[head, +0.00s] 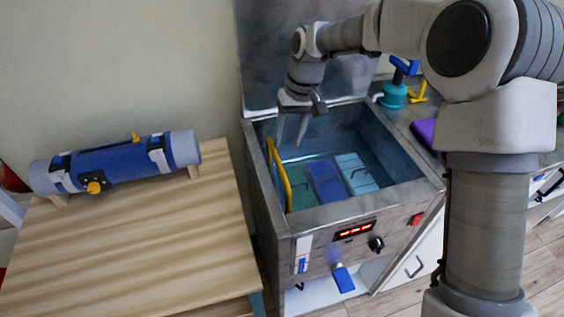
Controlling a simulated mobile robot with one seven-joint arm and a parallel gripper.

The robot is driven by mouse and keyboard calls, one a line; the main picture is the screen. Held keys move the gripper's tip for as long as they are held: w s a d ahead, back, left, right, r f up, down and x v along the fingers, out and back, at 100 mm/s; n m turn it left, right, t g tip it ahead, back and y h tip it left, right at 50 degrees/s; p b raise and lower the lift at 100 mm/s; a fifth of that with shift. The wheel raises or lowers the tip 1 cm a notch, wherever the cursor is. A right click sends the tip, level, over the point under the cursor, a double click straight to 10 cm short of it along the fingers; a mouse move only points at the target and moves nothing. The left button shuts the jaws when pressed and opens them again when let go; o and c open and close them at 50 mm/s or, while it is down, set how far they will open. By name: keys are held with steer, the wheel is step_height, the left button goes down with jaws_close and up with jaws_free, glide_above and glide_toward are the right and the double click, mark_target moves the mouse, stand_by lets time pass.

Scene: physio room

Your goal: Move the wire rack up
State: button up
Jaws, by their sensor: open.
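A metal tank (395,203) stands open, with several flat packs inside it: a green one (299,184), a dark blue one (326,180) and a light blue one (355,172). A yellow bar-shaped handle (281,174) rises along the tank's left inner side and looks like part of the wire rack. The rack's wires are too small or hidden to make out. My gripper (290,142) points down over the back left of the tank. Its fingers are apart and empty, close to the yellow handle's top; I cannot tell whether they touch it.
A wooden table (130,250) stands left of the tank, bearing a blue and grey cylinder (115,163). A teal pump bottle (393,95) and a purple item (425,132) are behind and right of the tank. A raised metal lid (262,60) stands behind it.

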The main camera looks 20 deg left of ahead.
mark_target(280, 166)
steer(key=f, duration=0.5)
steer(key=s+a+f, duration=0.1)
steer(key=f, duration=0.1)
steer(key=shift+a+f+b, duration=0.1)
steer(key=shift+f+b, duration=0.3)
steer(key=shift+c, duration=0.3)
jaws_close()
steer(key=shift+r, duration=0.1)
stand_by(0.6)
